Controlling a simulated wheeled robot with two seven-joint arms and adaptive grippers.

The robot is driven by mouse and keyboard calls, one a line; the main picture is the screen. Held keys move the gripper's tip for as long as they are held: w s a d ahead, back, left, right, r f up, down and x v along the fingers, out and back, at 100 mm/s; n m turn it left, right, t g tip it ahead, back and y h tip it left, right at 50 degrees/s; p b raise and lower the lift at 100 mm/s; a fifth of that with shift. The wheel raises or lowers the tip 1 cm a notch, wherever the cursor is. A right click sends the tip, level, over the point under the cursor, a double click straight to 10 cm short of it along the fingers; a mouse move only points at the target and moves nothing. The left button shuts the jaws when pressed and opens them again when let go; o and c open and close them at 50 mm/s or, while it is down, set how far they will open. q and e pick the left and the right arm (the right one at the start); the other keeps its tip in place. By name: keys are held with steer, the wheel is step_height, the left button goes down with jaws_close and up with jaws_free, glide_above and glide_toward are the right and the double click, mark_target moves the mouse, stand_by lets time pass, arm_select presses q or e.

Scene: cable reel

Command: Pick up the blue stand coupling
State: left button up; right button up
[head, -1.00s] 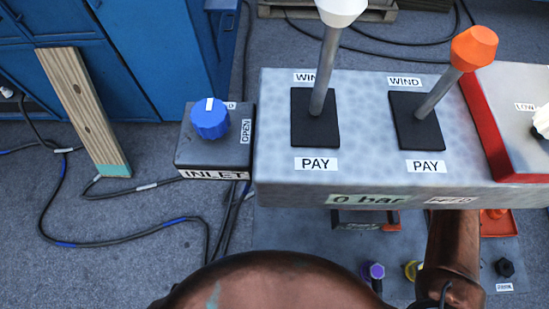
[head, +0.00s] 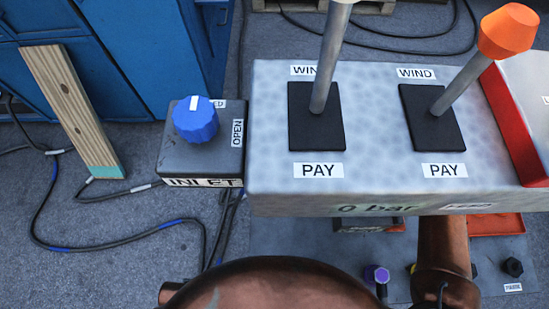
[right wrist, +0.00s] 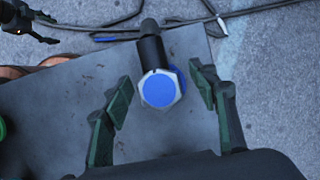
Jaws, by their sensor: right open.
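The blue stand coupling (right wrist: 159,90) shows in the right wrist view, with a round blue face in a pale hexagonal rim and a black body behind it. It stands over a grey plate (right wrist: 65,115). My right gripper (right wrist: 161,92) is open, one finger on each side of the coupling, with visible gaps to both. Neither finger appears to touch it. A dark jaw at the top left of that view looks like my left gripper (right wrist: 35,22); its opening is unclear. In the head view, neither gripper nor the blue coupling can be made out.
In the head view, a grey control box (head: 270,180) with two levers stands above the lower plate. A purple coupling (head: 382,275) and a black one (head: 512,267) show below it. A blue knob (head: 195,120) sits on the inlet block. Cables (head: 130,236) lie on the floor.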

steer(key=shift+c, duration=0.6)
steer(key=c, duration=1.3)
steer(key=shift+o, duration=0.2)
steer(key=shift+r, duration=0.1)
